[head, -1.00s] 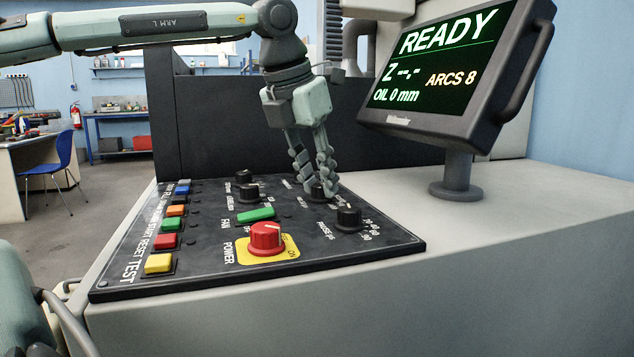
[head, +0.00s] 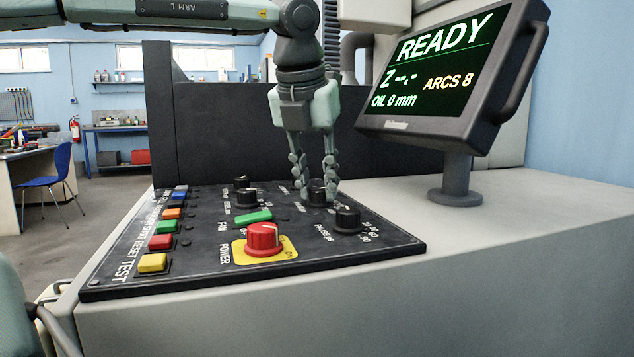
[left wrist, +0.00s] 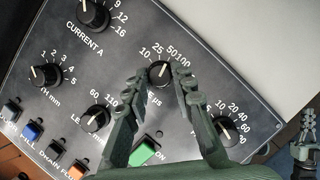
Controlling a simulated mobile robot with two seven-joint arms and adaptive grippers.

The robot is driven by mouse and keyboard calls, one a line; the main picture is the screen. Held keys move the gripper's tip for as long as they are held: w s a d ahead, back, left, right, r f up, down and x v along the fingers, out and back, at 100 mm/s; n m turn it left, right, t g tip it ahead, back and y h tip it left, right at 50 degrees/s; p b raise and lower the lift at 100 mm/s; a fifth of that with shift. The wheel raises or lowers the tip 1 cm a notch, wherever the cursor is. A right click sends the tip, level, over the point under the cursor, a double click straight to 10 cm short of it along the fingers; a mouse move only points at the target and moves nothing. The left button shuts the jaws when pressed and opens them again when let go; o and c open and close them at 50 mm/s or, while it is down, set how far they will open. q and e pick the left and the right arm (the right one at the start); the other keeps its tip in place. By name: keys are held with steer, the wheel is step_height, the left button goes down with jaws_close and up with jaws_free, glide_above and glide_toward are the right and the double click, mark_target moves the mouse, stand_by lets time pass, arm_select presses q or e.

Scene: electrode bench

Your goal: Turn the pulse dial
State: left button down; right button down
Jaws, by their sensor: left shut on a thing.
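The pulse dial (head: 318,196) is a black round knob on the dark control panel (head: 200,275), in the row behind the pause dial. My left gripper (head: 316,190) points down over it, with a finger on either side, shut on it. In the left wrist view the pulse dial (left wrist: 159,73) shows between the two fingertips (left wrist: 158,88). Its white pointer line leans up and right, near the 25 to 50 marks. In the head view the fingers partly hide the dial. A gripper that looks like my right one (left wrist: 307,130) shows at the right wrist-view edge, too small to read.
The pause dial (head: 347,221) stands close in front and right. The green switch (head: 253,217), red power knob (head: 264,239) and several coloured buttons (head: 153,263) are to the left. The current dial (left wrist: 94,14) is nearby. The screen (head: 448,75) reads READY on its stand (head: 456,190).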

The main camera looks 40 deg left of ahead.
arm_select(q)
steer(key=c, duration=1.3)
jaws_free()
steer(key=v, duration=1.2)
steer(key=shift+d, duration=0.1)
